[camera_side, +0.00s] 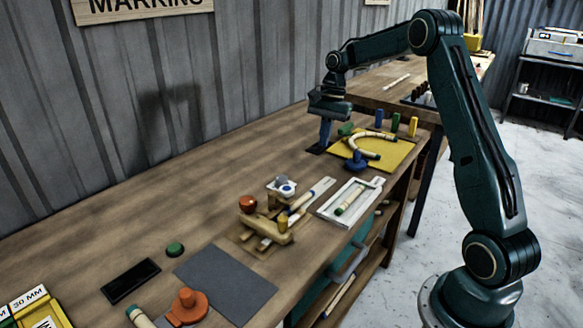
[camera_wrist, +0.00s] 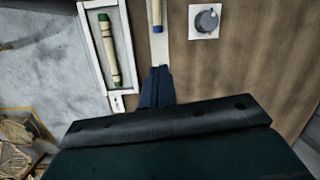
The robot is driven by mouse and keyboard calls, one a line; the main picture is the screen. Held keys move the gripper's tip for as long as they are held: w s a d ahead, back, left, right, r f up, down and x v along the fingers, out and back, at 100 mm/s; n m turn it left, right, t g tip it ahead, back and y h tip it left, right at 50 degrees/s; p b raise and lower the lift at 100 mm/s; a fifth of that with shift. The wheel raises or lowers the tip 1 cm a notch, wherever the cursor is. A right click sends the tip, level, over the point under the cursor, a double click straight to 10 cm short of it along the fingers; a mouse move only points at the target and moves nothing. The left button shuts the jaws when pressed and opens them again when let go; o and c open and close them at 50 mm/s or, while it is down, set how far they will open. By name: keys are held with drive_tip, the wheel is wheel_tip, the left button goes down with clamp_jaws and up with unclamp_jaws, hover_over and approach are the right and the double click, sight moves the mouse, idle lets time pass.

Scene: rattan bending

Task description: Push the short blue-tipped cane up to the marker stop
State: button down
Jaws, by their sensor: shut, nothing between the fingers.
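The short blue-tipped cane (camera_wrist: 157,14) lies along a pale rail (camera_wrist: 158,52), its blue end facing my gripper in the wrist view. Its other end is out of that view. In the side view my gripper (camera_side: 325,146) is beyond the rail's far end.
A white tray (camera_wrist: 92,55) with a green-tipped cane (camera_wrist: 109,50) lies beside the rail. On the other side is a white plate with a grey dial (camera_wrist: 207,20). A yellow board (camera_side: 395,157) with a bent cane and pegs lies near my gripper.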

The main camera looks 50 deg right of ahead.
sight(308, 193)
drive_tip(key=shift+m, duration=0.8)
drive_tip(key=d+f, duration=0.1)
drive_tip(key=f, duration=0.1)
drive_tip(key=d+f, duration=0.2)
drive_tip(key=shift+w+d, duration=0.15)
drive_tip(key=shift+d, duration=0.15)
drive_tip(key=shift+f, duration=0.15)
drive_tip(key=x, duration=0.9)
drive_tip(key=shift+a+f, duration=0.2)
drive_tip(key=shift+a, duration=0.1)
drive_tip(key=shift+a+f, duration=0.1)
drive_tip(key=shift+a, duration=1.9)
drive_tip(key=shift+a, duration=1.95)
